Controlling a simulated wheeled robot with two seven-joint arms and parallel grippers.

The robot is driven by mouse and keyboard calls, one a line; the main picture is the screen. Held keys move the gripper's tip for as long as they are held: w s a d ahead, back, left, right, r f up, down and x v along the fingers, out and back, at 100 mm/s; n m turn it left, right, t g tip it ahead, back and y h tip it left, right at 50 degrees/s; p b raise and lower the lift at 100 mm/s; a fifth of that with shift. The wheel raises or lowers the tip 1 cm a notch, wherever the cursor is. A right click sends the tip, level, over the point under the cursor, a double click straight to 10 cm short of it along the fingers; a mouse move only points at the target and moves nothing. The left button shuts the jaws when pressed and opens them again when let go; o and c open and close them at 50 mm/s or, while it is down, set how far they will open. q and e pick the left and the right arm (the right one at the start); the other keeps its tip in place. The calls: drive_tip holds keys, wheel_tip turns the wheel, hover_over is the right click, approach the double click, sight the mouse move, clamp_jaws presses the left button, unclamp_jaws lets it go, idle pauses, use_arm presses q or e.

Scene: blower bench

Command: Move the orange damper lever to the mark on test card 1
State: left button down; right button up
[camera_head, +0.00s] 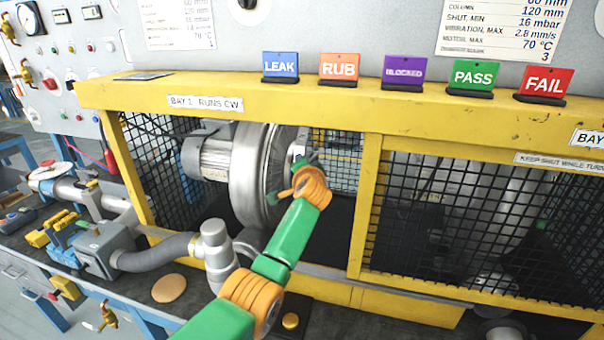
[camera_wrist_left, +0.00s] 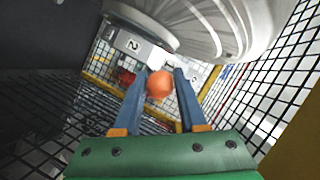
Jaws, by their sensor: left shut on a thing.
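The orange knob of the damper lever (camera_wrist_left: 159,84) is between the two blue fingers of my left gripper (camera_wrist_left: 162,78) in the left wrist view, and the gripper is shut on it. Behind it are white number plates (camera_wrist_left: 134,45), one reading 2. In the head view my green and orange arm reaches into the bay 1 opening beside the silver blower (camera_head: 262,175); its wrist hides the lever and fingertips. A printed card (camera_head: 180,22) hangs above bay 1, its number not readable. Another card (camera_head: 503,28) at upper right ends in a 3. My right gripper is not in view.
A yellow frame (camera_head: 240,92) and black mesh surround the opening, with a yellow post (camera_head: 366,200) right of my arm. Colored LEAK, RUB, BLOCKED, PASS and FAIL tags (camera_head: 338,67) stand on the top beam. A grey hose (camera_head: 155,255) lies on the bench at left.

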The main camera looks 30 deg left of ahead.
use_arm(q)
drive_tip(key=shift+w+r+p, duration=0.2)
drive_tip(key=shift+r+p, duration=0.1)
drive_tip(key=shift+r, duration=0.45)
drive_tip(key=c, duration=0.7)
unclamp_jaws()
drive_tip(key=shift+o, duration=1.1)
drive_tip(key=shift+a+f, duration=0.1)
drive_tip(key=shift+a, duration=0.05)
drive_tip(key=b+v, duration=0.1)
drive_tip(key=v, duration=0.6)
drive_tip(key=shift+b, duration=0.4)
